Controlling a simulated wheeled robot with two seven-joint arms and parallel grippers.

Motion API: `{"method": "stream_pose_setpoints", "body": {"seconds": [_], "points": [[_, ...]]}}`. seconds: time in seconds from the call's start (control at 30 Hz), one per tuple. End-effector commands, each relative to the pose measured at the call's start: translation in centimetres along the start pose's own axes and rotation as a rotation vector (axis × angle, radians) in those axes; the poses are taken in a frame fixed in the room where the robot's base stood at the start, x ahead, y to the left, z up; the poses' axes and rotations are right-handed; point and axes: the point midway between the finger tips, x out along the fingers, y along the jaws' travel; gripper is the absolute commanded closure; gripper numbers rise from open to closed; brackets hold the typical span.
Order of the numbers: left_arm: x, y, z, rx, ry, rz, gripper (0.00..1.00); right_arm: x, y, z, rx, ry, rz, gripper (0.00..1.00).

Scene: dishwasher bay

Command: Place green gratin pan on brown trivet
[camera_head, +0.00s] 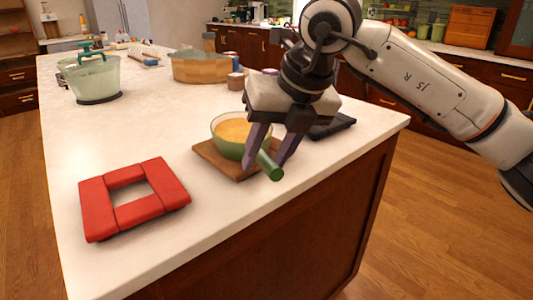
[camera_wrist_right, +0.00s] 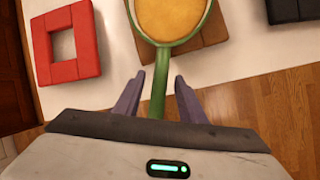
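The green gratin pan (camera_head: 226,143), a round green dish with yellow-orange filling and a straight handle, is over the brown trivet (camera_head: 211,154) and appears to rest on it, level. Its handle (camera_head: 272,169) points toward the counter's front edge. The right wrist view also shows the pan (camera_wrist_right: 158,62) above the brown trivet (camera_wrist_right: 215,25). My right gripper (camera_head: 264,164) is above the handle with its fingers apart, one on each side. In the right wrist view there are gaps between handle and both fingers. My left gripper is not in view.
A red square trivet (camera_head: 96,207) lies at the left front of the white counter. A black trivet (camera_head: 331,129) lies behind the right gripper. A pale green pot (camera_head: 90,78) and a wooden tub (camera_head: 199,69) stand farther back. The counter's front edge is close.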

Motion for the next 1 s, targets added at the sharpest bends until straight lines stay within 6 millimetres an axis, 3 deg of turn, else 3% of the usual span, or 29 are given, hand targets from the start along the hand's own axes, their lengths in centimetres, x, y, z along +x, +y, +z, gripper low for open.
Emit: {"method": "stream_pose_setpoints", "body": {"seconds": [0.37,0.8,1.0], "points": [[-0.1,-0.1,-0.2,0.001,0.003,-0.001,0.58,-0.9,0.1,0.1,-0.001,-0.003,0.001,0.63],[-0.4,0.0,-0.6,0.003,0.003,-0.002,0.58,-9.6,0.0,0.1,-0.001,-0.005,0.0,0.63],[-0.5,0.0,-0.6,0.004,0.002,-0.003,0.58,-11.8,0.0,0.1,-0.001,-0.004,0.0,0.63]]}}
